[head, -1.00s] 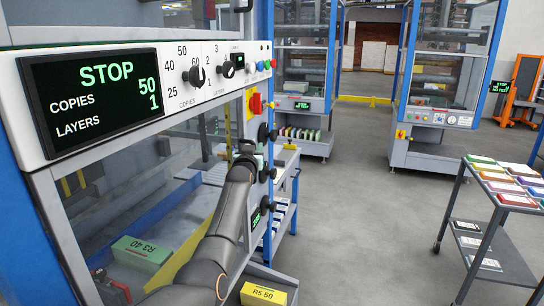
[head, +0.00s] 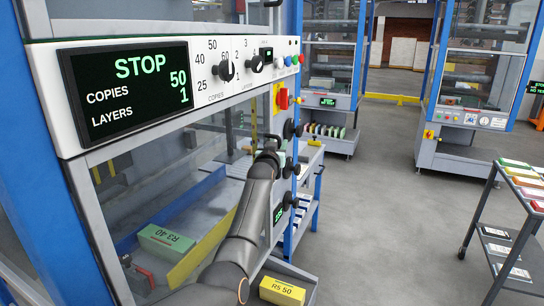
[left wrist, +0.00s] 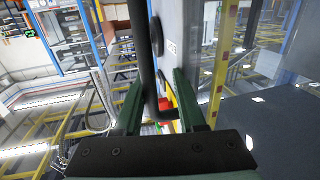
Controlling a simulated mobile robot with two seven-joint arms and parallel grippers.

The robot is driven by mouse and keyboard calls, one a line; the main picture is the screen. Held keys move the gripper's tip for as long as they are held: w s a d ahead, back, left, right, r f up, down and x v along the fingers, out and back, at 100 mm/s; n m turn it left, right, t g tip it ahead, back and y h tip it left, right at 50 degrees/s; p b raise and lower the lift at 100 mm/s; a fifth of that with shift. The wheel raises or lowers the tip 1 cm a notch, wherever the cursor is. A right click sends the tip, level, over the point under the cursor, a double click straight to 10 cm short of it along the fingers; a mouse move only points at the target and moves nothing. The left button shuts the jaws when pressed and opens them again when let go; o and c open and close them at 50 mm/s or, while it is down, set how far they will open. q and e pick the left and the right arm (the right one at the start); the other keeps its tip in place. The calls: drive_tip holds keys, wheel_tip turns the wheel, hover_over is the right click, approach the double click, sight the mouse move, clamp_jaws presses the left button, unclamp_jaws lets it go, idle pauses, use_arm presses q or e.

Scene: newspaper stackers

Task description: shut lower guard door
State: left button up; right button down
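The lower guard door (head: 165,195) is a clear panel in a grey frame below the control panel in the head view. I cannot tell how far it stands from its frame. My left gripper (head: 268,150) is at the door's far right side, beside the black knobs. In the left wrist view my left gripper (left wrist: 160,95) has its two green fingers apart. A black bar handle (left wrist: 143,50) runs between them, nearer the left finger, with a gap on the right. Whether a finger touches it is unclear. My right gripper is in neither view.
The control panel (head: 180,85) reads STOP, copies 50, layers 1. Behind the clear panel lies a green R3 40 block (head: 166,241). A yellow R5 50 block (head: 282,291) sits low in front. A cart (head: 500,215) stands at right, with open grey floor between.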

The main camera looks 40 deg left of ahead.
use_arm(q)
drive_tip(key=v, duration=1.1)
drive_tip(key=shift+s, duration=0.15)
idle(0.4)
drive_tip(key=s+d+f+m+g+h, duration=0.1)
drive_tip(key=s+d+f+m+h, duration=0.1)
drive_tip(key=s+d+f, duration=0.45)
drive_tip(key=s+d+f+m+g+h+p, duration=0.15)
drive_tip(key=d+f, duration=0.25)
drive_tip(key=f, duration=0.6)
drive_tip(key=s+d+f+m+h, duration=0.25)
drive_tip(key=d+f, duration=0.25)
drive_tip(key=f, duration=0.3)
drive_tip(key=s+d+f+g+h, duration=0.1)
drive_tip(key=s+d+f, duration=0.3)
drive_tip(key=s, duration=0.4)
drive_tip(key=s+d+f+m+g+h, duration=0.1)
drive_tip(key=s+d+f+g+h, duration=0.1)
drive_tip(key=s+d+f, duration=0.3)
drive_tip(key=s+d+f+g+h+p, duration=0.1)
drive_tip(key=s+d+f, duration=0.4)
drive_tip(key=s, duration=0.6)
drive_tip(key=shift+d+h, duration=0.3)
drive_tip(key=shift+d, duration=0.6)
drive_tip(key=shift+s, duration=0.1)
